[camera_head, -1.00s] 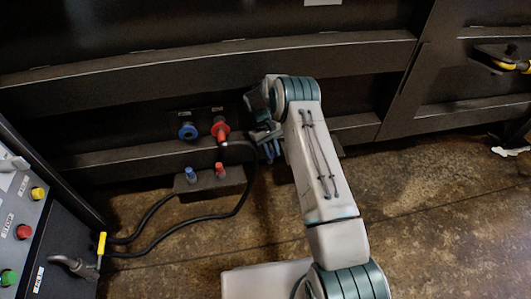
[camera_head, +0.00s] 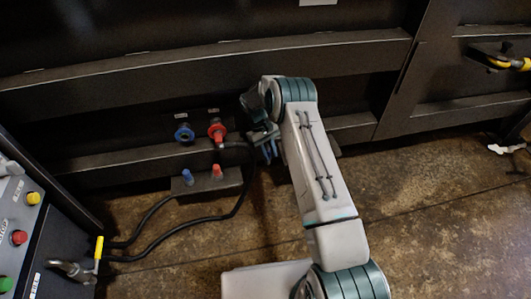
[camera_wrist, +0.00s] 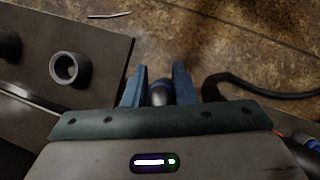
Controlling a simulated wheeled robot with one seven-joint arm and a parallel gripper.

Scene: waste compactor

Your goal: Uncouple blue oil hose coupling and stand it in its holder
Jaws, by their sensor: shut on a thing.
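In the head view my gripper (camera_head: 269,150) is low in front of the dark wall, right of the ports. In the wrist view its blue fingers (camera_wrist: 158,84) are shut on a dark, blue-marked piece, which looks like the blue oil hose coupling (camera_wrist: 158,93). Most of it is hidden by the fingers. The blue port (camera_head: 184,133) on the wall is empty. The red coupling (camera_head: 217,131) sits on the port beside it. In the wrist view an open grey round cup (camera_wrist: 69,68), likely a holder, stands on a dark plate left of the fingers, apart from them.
A low box with a blue peg (camera_head: 187,177) and a red peg (camera_head: 217,170) sits below the ports. A black hose (camera_head: 245,190) loops over the floor. A button panel (camera_head: 20,220) with a yellow-banded handle (camera_head: 98,250) is at left. Another dark cup (camera_wrist: 8,46) is at the wrist view's edge.

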